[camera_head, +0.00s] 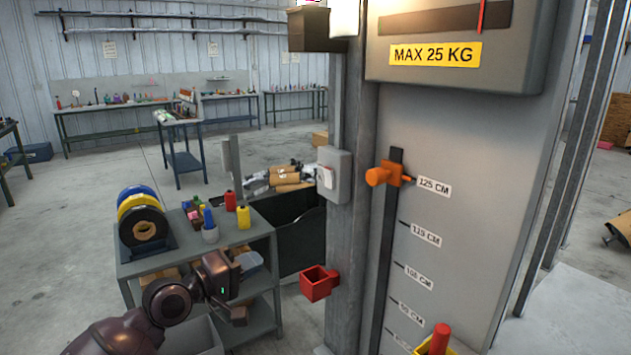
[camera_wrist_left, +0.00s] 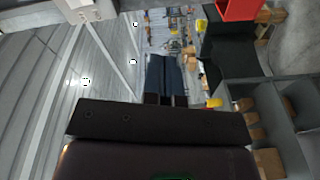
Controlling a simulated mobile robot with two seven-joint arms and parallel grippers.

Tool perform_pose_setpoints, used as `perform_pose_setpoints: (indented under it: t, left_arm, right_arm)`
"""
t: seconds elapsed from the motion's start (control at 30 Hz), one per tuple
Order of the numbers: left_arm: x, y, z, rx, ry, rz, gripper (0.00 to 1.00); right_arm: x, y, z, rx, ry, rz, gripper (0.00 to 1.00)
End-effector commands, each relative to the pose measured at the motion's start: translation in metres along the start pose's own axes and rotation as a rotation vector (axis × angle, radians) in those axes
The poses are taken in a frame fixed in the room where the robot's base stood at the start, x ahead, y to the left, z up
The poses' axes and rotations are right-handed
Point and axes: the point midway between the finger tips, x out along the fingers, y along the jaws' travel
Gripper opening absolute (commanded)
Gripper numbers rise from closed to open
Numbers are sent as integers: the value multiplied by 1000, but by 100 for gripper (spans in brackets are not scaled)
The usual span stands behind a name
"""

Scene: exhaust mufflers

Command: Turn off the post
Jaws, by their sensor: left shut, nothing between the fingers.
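The post (camera_head: 353,240) is a tall grey column right of centre in the head view. A grey box with a white switch (camera_head: 326,177) is fixed to its left face. The switch's exact position is too small to tell. My left gripper (camera_head: 238,264) is low and left of the post, in front of the shelf cart, apart from the switch. In the left wrist view its fingers (camera_wrist_left: 165,99) are together and empty. The switch is not recognisable in that view. My right gripper is not in view.
A red open holder (camera_head: 318,283) sticks out from the post below the switch. A grey cart (camera_head: 255,232) carries tape rolls (camera_head: 142,220) and bottles. A height-scale panel with an orange knob (camera_head: 378,176) stands right of the post. Open floor lies behind.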

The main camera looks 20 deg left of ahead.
Motion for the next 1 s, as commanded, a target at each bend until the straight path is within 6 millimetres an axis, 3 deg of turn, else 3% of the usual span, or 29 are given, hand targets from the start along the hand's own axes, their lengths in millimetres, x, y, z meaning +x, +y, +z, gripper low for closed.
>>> perform_pose_setpoints:
  t: [0.03,0.1,0.2,0.3,0.77,1.0]
  left_arm:
    - [6,34,-13,-53,-23,47,0]
    - [11,66,-23,-136,-58,94,0]
    - [14,100,-32,-222,-100,137,0]
    - [15,118,-36,-270,-125,159,0]
    - [18,124,-37,-290,-134,166,0]
    - [44,131,-34,-290,-135,169,0]
  right_arm:
    - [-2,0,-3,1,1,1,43]
    - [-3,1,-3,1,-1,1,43]
    - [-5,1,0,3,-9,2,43]
    - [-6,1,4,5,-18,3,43]
    - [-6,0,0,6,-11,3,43]
    - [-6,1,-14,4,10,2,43]
